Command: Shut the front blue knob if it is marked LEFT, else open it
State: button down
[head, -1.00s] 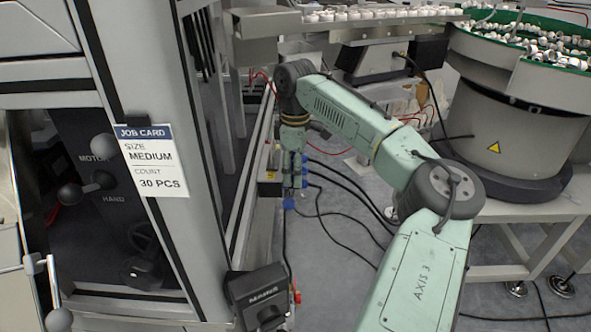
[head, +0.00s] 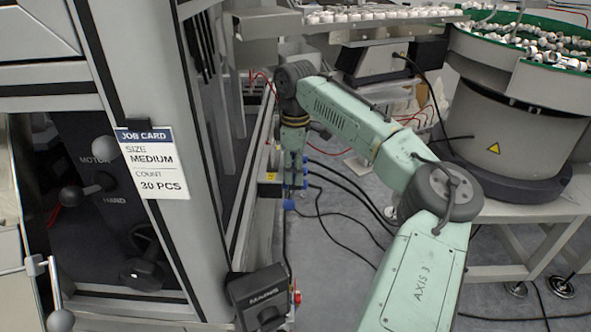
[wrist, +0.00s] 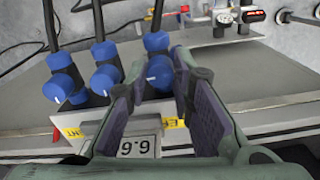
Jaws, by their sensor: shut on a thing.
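Several blue fittings stand in a row on a grey unit in the wrist view. The rightmost blue knob (wrist: 159,72) is between the two fingers of my gripper (wrist: 160,64), which is shut on it. The middle blue knob (wrist: 101,84) and the left blue knob (wrist: 57,88) are free, each with a white mark. Yellow labels show in part below the row; my fingers hide some of them, and I cannot read a LEFT mark.
Black hoses (head: 345,190) run right from the unit. A machine frame post (head: 150,100) with a job card stands at left. A feeder bowl (head: 520,110) stands at right.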

jog(key=shift+r+p, duration=0.15)
jog(key=shift+p, duration=0.15)
jog(key=n+p, duration=0.2)
jog(key=shift+p, duration=0.3)
jog(key=shift+n+p, duration=1.35)
jog(key=shift+n, duration=0.45)
jog(key=shift+f, duration=0.2)
jog(key=c, duration=1.4)
grip_release()
jog(key=shift+r, duration=0.1)
notch_tip(320, 180, up, 12)
